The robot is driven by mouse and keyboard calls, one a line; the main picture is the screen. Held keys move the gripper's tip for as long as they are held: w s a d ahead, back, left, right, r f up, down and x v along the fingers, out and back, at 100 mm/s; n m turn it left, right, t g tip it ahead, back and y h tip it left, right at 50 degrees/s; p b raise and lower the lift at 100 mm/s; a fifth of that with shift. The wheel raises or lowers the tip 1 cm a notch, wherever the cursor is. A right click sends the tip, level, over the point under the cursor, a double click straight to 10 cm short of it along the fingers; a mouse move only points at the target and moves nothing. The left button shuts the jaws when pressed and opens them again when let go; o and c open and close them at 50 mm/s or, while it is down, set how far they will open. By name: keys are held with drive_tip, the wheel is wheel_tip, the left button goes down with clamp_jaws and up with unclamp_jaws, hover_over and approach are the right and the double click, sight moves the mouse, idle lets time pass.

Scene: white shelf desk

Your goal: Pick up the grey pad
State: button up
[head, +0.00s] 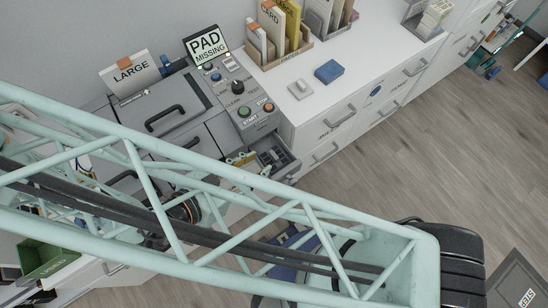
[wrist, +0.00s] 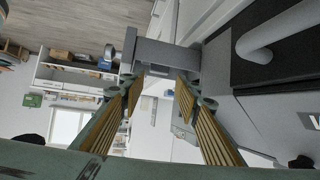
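A small light grey pad (head: 300,89) lies flat on the white desk top (head: 375,52), left of a blue block (head: 329,71). My gripper (wrist: 163,82) points at a grey drawer-like part (wrist: 165,55) in the wrist view. Its two yellow ribbed fingers stand apart, with no pad visible between them. Whether the fingertips touch the grey part is hard to tell. In the head view my gripper (head: 243,160) shows only partly behind my arm, beside a small open grey drawer (head: 272,155), left of and below the pad.
A grey machine with a button panel (head: 240,95) and a "PAD MISSING" screen (head: 207,46) stands left of the pad. A file holder (head: 282,52) stands behind the pad. A "LARGE" sign (head: 131,70) is further left.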

sight(273, 155)
drive_tip(key=shift+x, duration=1.1)
drive_tip(key=shift+w+d, duration=0.1)
drive_tip(key=shift+b+x, duration=0.95)
drive_tip(key=shift+x, duration=1.55)
drive_tip(key=shift+c, duration=0.4)
drive_tip(key=c, duration=0.5)
